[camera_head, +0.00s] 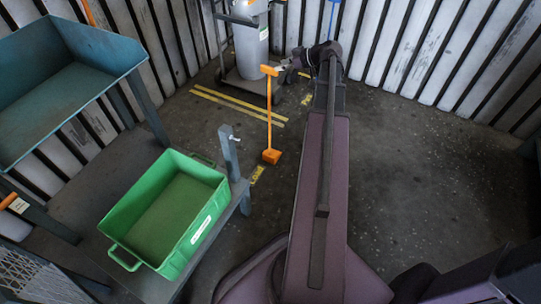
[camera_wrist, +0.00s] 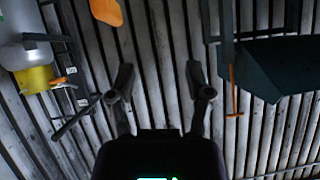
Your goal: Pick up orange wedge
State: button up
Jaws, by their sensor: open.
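An orange wedge-like block (camera_head: 271,156) rests on the floor in the head view, at the foot of a thin upright orange handle with a crossbar (camera_head: 270,70) on top. My gripper (camera_head: 283,67) is at the far end of my arm, close to the crossbar in the picture. Any contact cannot be told. In the wrist view my gripper (camera_wrist: 160,88) has its two fingers wide apart with nothing between them. A rounded orange piece (camera_wrist: 106,11) is cut off at the top edge there; whether it belongs to the wedge is unclear.
A green bin (camera_head: 170,254) sits on a low bench left of the wedge, with a grey post (camera_head: 230,152) beside it. A teal tray stand (camera_head: 110,47) is farther left. A grey cylinder (camera_head: 250,50) stands on a cart behind. Floor right of my arm is clear.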

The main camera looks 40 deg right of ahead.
jog(key=t+b, duration=0.2)
send_near(271, 67)
jog(key=s+r, duration=0.2)
jog(key=shift+s+d+f+h, duration=0.1)
jog(key=shift+s+d+h, duration=0.25)
jog(key=shift+h, duration=0.15)
jog(key=b+x, duration=0.3)
jog(key=x, duration=0.4)
jog(key=shift+w+a+f, duration=0.1)
jog(key=shift+w+f, duration=0.05)
jog(key=shift+f, duration=0.1)
jog(key=shift+w+a+f+b, duration=0.1)
jog(key=shift+w+a+b, duration=0.2)
jog(key=shift+w, duration=0.15)
